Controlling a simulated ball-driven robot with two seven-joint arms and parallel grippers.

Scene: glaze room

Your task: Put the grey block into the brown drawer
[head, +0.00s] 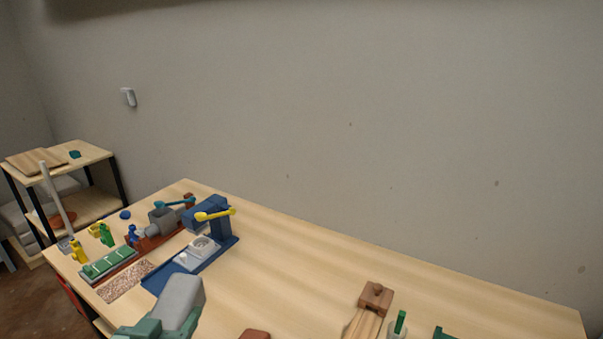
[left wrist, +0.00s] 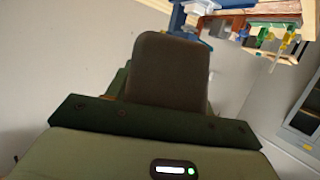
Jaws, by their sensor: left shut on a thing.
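The grey block (head: 182,298) is in my left gripper (head: 158,322), low at the left of centre in the head view. The gripper is shut on it and holds it up in front of the table's near part. In the left wrist view the block (left wrist: 168,70) stands dark grey between the green jaws. I cannot make out the brown drawer for sure. A brown wooden piece with a knob (head: 376,296) shows at the bottom, right of centre, with light wooden strips below it. My right gripper is not seen.
A blue press with a yellow lever (head: 222,222) and a grey machine with a blue lever (head: 163,217) stand at the table's left. A green-topped tray (head: 108,263) and small coloured figures are beside them. The table's middle (head: 290,265) is clear. A shelf (head: 92,158) stands far left.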

